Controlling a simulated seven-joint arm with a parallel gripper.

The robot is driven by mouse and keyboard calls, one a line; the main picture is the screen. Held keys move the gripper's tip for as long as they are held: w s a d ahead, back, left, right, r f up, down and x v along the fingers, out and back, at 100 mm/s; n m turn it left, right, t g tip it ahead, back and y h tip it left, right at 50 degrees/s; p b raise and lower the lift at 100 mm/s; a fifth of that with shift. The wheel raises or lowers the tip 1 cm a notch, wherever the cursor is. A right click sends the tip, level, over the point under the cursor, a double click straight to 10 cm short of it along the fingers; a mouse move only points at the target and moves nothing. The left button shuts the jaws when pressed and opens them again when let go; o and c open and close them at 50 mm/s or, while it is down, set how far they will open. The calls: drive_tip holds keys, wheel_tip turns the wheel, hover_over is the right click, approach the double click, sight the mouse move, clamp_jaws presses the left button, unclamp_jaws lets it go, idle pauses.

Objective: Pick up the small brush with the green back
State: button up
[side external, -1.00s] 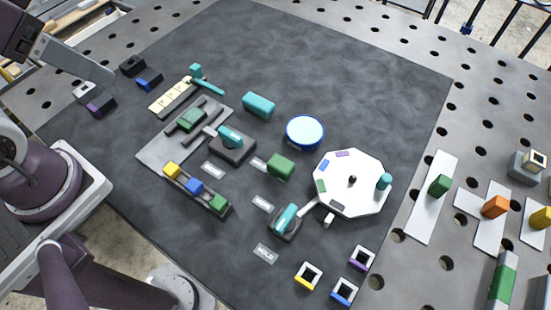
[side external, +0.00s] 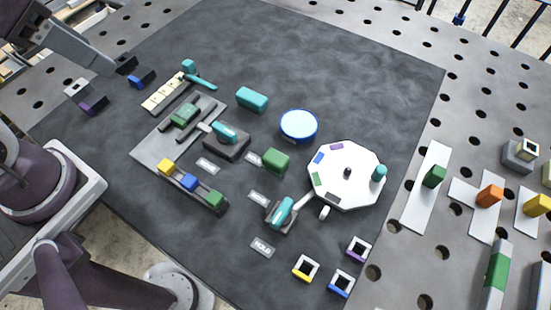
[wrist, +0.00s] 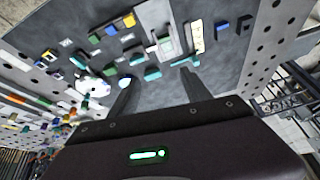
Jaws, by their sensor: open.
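Two green-topped blocks could be the small brush, and I cannot tell which one is, as bristles are too small to see. One green block (side external: 276,161) lies on the dark mat near the centre. Another green piece (side external: 184,115) sits on the grey tray (side external: 150,152). A third green block (side external: 209,200) stands in a rack beside a blue and a yellow one. My gripper (wrist: 158,75) is open and empty in the wrist view, its two fingers spread above the mat.
A white octagonal plate (side external: 345,178), a blue-rimmed disc (side external: 299,126) and a teal block (side external: 252,99) are around the centre. Small square frames (side external: 306,267) lie at the front. Dark blocks (side external: 141,79) lie near my arm. The mat's far part is clear.

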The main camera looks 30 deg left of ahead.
drive_tip(key=w+d+f+m+g, duration=0.2)
drive_tip(key=w+d+m, duration=0.4)
drive_tip(key=w, duration=0.2)
drive_tip(key=m+g, duration=0.3)
drive_tip(key=m, duration=0.6)
approach(276, 157)
drive_tip(key=shift+w+a+f, duration=0.1)
drive_tip(key=shift+a+f, duration=0.2)
drive_tip(key=shift+a, duration=0.25)
drive_tip(key=shift+w+a+f, duration=0.1)
drive_tip(key=shift+a+f, duration=0.25)
drive_tip(key=shift+a, duration=0.15)
drive_tip(key=shift+m, duration=0.6)
drive_tip(key=f, duration=0.2)
drive_tip(key=d+f, duration=0.1)
drive_tip(key=f, duration=0.2)
drive_tip(key=d+f, duration=0.1)
drive_tip(key=f, duration=0.2)
drive_tip(key=shift+s+d+f, duration=0.1)
drive_tip(key=shift+s, duration=0.15)
drive_tip(key=shift+f, duration=0.4)
clamp_jaws()
